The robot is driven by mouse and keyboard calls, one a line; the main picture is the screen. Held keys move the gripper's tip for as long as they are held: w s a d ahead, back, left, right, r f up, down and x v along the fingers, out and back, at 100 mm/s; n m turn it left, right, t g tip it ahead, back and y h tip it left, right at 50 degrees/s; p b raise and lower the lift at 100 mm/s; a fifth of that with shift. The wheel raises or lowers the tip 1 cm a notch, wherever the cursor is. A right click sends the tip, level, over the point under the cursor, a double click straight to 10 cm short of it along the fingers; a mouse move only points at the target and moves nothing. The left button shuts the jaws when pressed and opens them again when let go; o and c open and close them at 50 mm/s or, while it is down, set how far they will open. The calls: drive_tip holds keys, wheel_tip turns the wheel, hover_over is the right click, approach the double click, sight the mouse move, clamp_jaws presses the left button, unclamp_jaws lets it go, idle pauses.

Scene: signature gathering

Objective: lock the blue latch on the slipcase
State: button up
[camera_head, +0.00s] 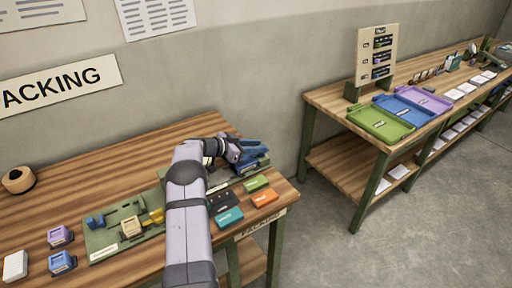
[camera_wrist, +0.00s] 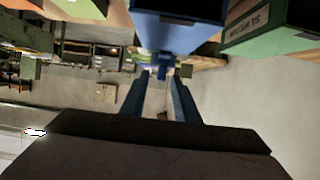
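The blue slipcase (camera_head: 258,162) sits on the green board near the right end of the packing table, partly hidden by my gripper in the head view. The latch is too small to make out in the head view.
A green box (camera_wrist: 268,35) with a label is close on the right in the wrist view. Green (camera_head: 255,183), orange (camera_head: 265,197) and teal (camera_head: 229,217) pieces lie at the table's front right. A yellow clamp-like part (camera_head: 153,217) is left of my arm.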

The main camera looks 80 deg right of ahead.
drive_tip(key=shift+w, duration=0.1)
drive_tip(key=shift+w+a+r, duration=0.1)
drive_tip(key=shift+w+a, duration=0.25)
drive_tip(key=shift+w, duration=0.05)
drive_tip(key=shift+b+v, duration=1.15)
drive_tip(key=shift+v, duration=1.9)
drive_tip(key=shift+s+r, duration=0.1)
